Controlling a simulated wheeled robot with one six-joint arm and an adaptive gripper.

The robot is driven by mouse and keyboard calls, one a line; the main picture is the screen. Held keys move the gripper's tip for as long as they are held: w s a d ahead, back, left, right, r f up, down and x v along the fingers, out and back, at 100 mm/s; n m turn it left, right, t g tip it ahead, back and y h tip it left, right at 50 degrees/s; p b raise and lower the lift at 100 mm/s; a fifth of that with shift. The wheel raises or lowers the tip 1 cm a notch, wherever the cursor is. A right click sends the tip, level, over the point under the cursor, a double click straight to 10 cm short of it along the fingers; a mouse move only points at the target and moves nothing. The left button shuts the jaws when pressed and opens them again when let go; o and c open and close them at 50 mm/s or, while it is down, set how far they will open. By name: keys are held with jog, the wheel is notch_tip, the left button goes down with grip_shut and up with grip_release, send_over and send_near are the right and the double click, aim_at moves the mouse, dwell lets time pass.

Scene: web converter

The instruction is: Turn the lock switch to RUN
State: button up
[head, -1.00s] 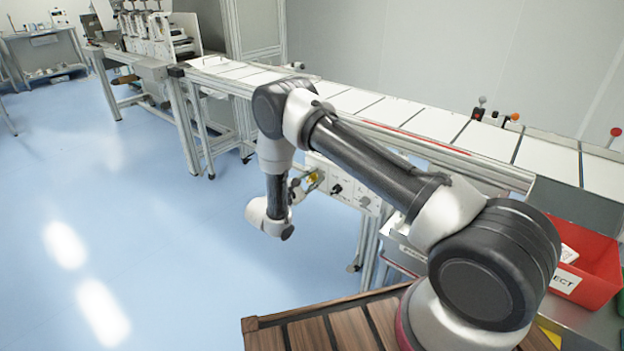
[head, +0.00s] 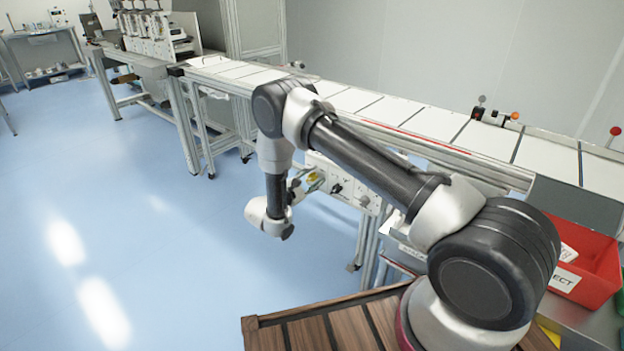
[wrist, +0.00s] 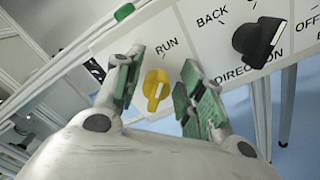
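The lock switch (wrist: 155,88) is a yellow knob on a white control panel in the wrist view, below the printed word RUN. Its raised grip runs nearly upright in that picture, slightly slanted. My gripper (wrist: 159,82) is open, with one green-padded finger on each side of the yellow knob. A gap shows between the knob and each finger, so I see no contact. In the head view the panel (head: 345,187) is on the conveyor's front, and my arm partly hides it; the yellow knob there is small, and my gripper is mostly hidden behind my wrist.
A black knob (wrist: 259,41) marked DIRECTION, with BACK beside it, is right of the yellow one. The conveyor (head: 400,112) runs behind my arm. A red bin (head: 590,268) stands at the right. Open blue floor (head: 150,230) lies to the left.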

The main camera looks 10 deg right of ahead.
jog(key=v, duration=1.2)
jog(key=s+d+m+g, duration=0.1)
jog(key=s+d+g, duration=0.8)
jog(key=s, duration=0.1)
jog(key=s+d+r+m+t+y, duration=0.1)
jog(key=s+d+r+m+y, duration=0.4)
jog(key=s+r, duration=0.3)
jog(key=s+d+r+m+t+y, duration=0.1)
jog(key=s+d+r+m+y, duration=0.3)
jog(key=s+r, duration=0.5)
jog(key=s+d+r+m+y, duration=0.5)
jog(key=s+r, duration=0.4)
jog(key=r, duration=1)
jog(key=shift+d+r+m+t+y, duration=0.3)
jog(key=shift+m+t, duration=0.1)
jog(key=shift+m, duration=0.1)
